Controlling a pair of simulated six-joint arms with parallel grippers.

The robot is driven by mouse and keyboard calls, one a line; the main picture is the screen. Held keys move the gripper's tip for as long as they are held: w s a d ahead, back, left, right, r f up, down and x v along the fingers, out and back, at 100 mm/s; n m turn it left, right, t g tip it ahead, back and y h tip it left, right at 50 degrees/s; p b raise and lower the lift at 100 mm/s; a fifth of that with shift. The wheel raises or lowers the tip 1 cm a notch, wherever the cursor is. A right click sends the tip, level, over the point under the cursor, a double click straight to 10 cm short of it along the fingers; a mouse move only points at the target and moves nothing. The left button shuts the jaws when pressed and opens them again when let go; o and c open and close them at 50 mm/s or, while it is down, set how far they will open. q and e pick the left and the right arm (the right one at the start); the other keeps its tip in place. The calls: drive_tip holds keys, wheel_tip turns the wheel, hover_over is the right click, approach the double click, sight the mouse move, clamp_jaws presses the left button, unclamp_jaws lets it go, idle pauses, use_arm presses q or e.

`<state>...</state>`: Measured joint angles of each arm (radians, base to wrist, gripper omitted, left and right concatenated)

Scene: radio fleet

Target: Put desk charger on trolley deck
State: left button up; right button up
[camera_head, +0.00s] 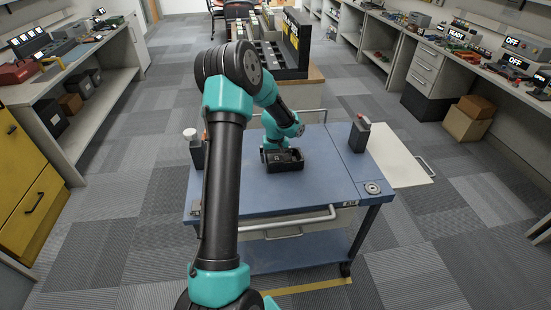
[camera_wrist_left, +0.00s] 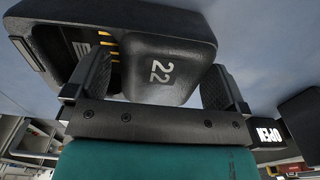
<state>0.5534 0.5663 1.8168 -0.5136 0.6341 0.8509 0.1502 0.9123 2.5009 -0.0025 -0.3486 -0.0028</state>
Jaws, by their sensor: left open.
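The desk charger (camera_head: 290,163) is a black tray-like block on the blue trolley deck (camera_head: 310,200), toward its back middle. It also shows in the left wrist view as a black body (camera_wrist_left: 160,72) marked 22, with yellow stripes. My left gripper (camera_head: 270,152) reaches down to the charger from behind. In the left wrist view its two fingers (camera_wrist_left: 160,85) are apart, one on each side of the narrower numbered part. The frames do not show clearly whether they touch it. My right gripper is not in view.
A black handset (camera_head: 359,135) stands on the deck's right part and another dark one (camera_head: 197,152) at its left, near a white cup (camera_head: 190,133). A round fitting (camera_head: 373,188) is at the front right corner. A black rack (camera_head: 290,48) stands behind.

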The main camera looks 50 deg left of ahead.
use_arm(q)
wheel_tip(320, 180, up, 12)
drive_tip(key=shift+f, duration=0.25)
idle(0.6)
